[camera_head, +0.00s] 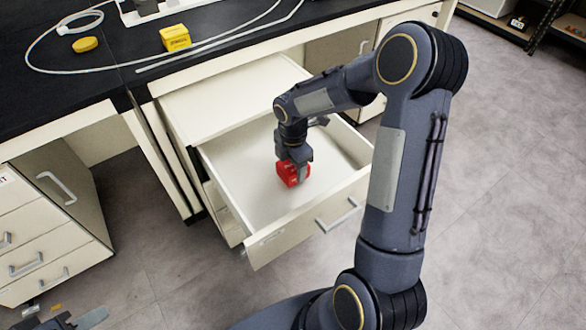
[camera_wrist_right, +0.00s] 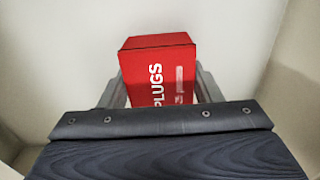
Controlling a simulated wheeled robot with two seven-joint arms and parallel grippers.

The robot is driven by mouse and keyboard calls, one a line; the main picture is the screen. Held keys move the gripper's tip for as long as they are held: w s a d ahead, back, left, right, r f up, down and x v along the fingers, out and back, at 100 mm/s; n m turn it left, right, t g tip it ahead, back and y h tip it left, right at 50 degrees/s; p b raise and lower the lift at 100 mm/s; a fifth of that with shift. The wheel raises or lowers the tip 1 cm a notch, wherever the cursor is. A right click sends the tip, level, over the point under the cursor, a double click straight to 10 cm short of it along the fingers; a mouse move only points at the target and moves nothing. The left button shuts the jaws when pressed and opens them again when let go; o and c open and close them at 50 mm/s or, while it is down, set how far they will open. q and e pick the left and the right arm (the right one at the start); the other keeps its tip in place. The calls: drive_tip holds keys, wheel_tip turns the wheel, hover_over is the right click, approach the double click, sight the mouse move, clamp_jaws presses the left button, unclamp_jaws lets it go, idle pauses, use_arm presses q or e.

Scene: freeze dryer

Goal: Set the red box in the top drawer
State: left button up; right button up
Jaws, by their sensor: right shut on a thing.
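The red box (camera_head: 290,173) is inside the open top drawer (camera_head: 245,185), over its white floor. My right gripper (camera_head: 298,170) reaches down into the drawer and is shut on the red box. In the right wrist view, the red box (camera_wrist_right: 158,72) with white "PLUGS" lettering sits between the two grey fingers (camera_wrist_right: 160,90). I cannot tell whether the box touches the drawer floor. Only a part of my left gripper (camera_head: 72,320) shows at the bottom left edge, away from the drawer, and its jaw state is unclear.
The drawer is pulled out under the black bench (camera_head: 110,75); its handled front panel (camera_head: 315,222) faces the room. A drawer cabinet (camera_head: 50,230) stands at left. Floor is clear at right.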

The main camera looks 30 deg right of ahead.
drive_tip(key=shift+f, duration=0.5)
drive_tip(key=shift+f, duration=0.2)
drive_tip(key=o, duration=1)
drive_tip(key=shift+r, duration=0.15)
wheel_tip(320, 180, up, 12)
drive_tip(key=p, duration=0.3)
drive_tip(key=s+a+r+m+t+y, duration=0.2)
drive_tip(key=s+a+r+m+t, duration=0.1)
drive_tip(key=s+r+m, duration=0.65)
drive_tip(key=s+a+m+t, duration=0.1)
drive_tip(key=s+m, duration=0.2)
drive_tip(key=s, duration=0.1)
drive_tip(key=s+a+m+y, duration=0.1)
drive_tip(key=s+a+m, duration=0.1)
drive_tip(key=s+m, duration=0.2)
drive_tip(key=s+a+f+m+t, duration=0.1)
drive_tip(key=s+m, duration=0.3)
drive_tip(key=shift+s+a+f+t+y, duration=0.1)
drive_tip(key=shift+s+a+t+y, duration=0.2)
drive_tip(key=shift+s+y, duration=0.1)
